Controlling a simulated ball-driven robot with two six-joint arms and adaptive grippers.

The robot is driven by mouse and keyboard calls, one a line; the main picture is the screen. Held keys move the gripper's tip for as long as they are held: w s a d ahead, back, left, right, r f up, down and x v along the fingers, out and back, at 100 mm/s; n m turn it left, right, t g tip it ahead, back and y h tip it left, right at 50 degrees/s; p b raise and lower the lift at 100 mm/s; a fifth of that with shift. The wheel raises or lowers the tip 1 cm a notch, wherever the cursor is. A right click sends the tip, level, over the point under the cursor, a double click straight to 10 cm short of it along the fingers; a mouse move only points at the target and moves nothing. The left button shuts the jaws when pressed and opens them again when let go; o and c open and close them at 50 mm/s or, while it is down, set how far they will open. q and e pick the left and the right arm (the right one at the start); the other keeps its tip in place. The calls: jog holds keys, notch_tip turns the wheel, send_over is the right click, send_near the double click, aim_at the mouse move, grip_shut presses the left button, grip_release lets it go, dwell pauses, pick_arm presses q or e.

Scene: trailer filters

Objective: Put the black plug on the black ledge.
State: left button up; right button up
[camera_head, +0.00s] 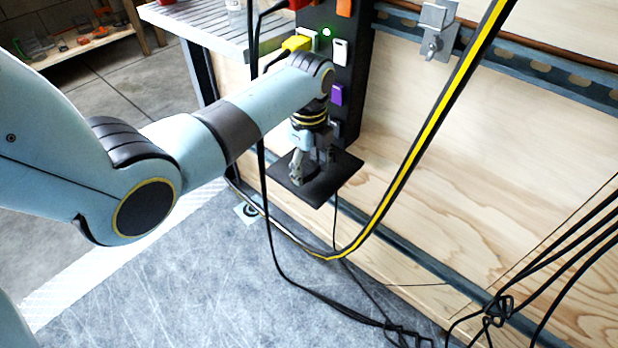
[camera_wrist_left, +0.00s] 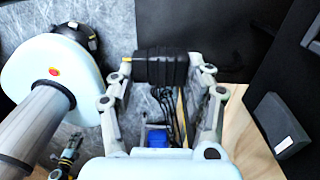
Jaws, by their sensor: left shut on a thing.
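The black ledge (camera_head: 342,170) is a flat square plate low on the wooden wall; in the left wrist view it is the dark panel at the top (camera_wrist_left: 197,24). My left gripper (camera_head: 311,172) points down over it. In the left wrist view my left gripper (camera_wrist_left: 160,75) is shut on the black plug (camera_wrist_left: 158,66), a ribbed dark block between the fingertips. The plug overlaps the ledge's edge there; I cannot tell whether they touch. In the head view the plug is hard to make out against the dark ledge.
A black upright power strip (camera_head: 352,72) stands behind the ledge, with a yellow plug (camera_head: 298,43), a purple plug (camera_head: 337,95) and others. A black block (camera_wrist_left: 281,126) is on the right in the wrist view. A yellow-striped cable (camera_head: 405,165) hangs right of the ledge.

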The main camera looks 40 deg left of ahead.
aim_at(309, 169)
pick_arm(q)
notch_tip(309, 169, down, 4)
jog(key=shift+r+b, duration=0.25)
jog(key=shift+b, duration=0.4)
jog(key=shift+r, duration=0.15)
jog(key=o, duration=1.1)
jog(key=shift+o, duration=0.2)
pick_arm(e)
jog(key=shift+w+d+f, duration=0.45)
jog(key=shift+f, duration=0.15)
jog(key=shift+a, duration=0.1)
